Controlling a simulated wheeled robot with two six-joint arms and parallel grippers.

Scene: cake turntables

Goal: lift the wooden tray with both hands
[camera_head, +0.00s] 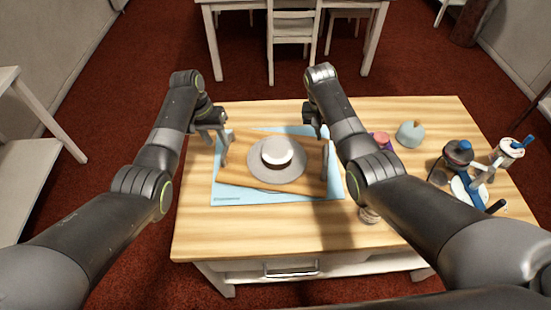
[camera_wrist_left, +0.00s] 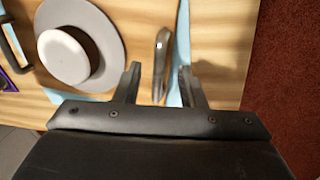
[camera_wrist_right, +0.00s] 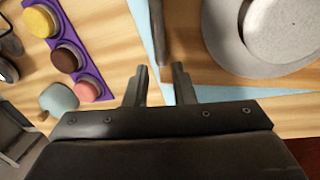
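The wooden tray (camera_head: 245,178) lies on a light blue mat (camera_head: 240,195) on the table. It carries a grey round plate (camera_head: 262,171) with a white-topped round cake (camera_head: 277,151). Upright handles stand at its left end (camera_head: 225,150) and right end (camera_head: 325,160). My left gripper (camera_head: 217,133) is open at the left handle; in the left wrist view that handle (camera_wrist_left: 161,60) shows between the finger lines. My right gripper (camera_wrist_right: 160,68) is open; the right handle (camera_wrist_right: 157,30) shows between its fingertips. Contact with either handle cannot be told. My right arm partly hides that side in the head view.
A purple holder (camera_wrist_right: 80,50) with yellow, brown and pink round pieces and a teal rounded object (camera_head: 410,134) stand right of the tray. Farther right are a dark appliance (camera_head: 457,153) and a white cup with blue-handled tools (camera_head: 508,152). The table's left front is clear.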

